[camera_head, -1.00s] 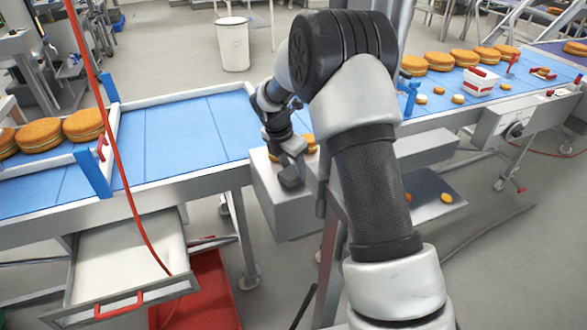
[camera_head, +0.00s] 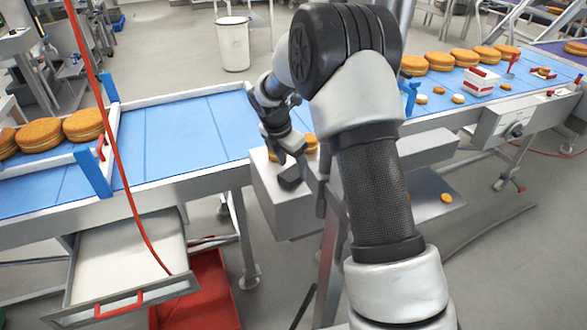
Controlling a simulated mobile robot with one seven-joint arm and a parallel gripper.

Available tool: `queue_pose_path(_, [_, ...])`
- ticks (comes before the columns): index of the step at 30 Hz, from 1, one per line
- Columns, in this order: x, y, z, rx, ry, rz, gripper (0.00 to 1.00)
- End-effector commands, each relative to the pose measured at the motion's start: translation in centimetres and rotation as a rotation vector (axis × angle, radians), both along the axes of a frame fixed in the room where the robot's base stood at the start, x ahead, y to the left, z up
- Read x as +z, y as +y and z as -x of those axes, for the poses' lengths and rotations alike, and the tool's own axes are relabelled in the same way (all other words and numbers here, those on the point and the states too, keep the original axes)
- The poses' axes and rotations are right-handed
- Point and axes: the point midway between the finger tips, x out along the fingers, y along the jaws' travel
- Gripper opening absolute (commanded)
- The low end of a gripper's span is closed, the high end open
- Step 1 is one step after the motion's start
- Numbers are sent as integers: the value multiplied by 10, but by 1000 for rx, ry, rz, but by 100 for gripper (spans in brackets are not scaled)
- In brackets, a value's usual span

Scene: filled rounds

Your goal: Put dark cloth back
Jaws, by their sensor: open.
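My gripper (camera_head: 289,166) is over the grey metal box (camera_head: 268,196) at the end of the left blue belt, pointing down, and is small and partly in shadow. Its jaws are open. A dark grey piece shows at its lower end, by the box's top edge; I cannot tell whether it is a fingertip or the dark cloth. No other dark cloth can be made out. My arm hides part of the box and the area right of it.
Filled rounds (camera_head: 83,125) stand on the left belt (camera_head: 190,135), and more rounds (camera_head: 440,61) stand on the right belt with a red-and-white tub (camera_head: 482,82). An open drawer (camera_head: 130,255) and a red crate (camera_head: 205,285) are below. A red hose (camera_head: 118,165) hangs at left.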

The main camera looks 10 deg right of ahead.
Motion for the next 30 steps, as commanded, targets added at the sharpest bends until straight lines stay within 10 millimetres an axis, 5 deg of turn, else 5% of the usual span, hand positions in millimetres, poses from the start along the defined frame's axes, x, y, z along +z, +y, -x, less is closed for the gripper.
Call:
queue_pose_path(13, [86,22,14,2,-3,-1,65])
queue_pose_path(30, [98,26,17,1,0,0,65])
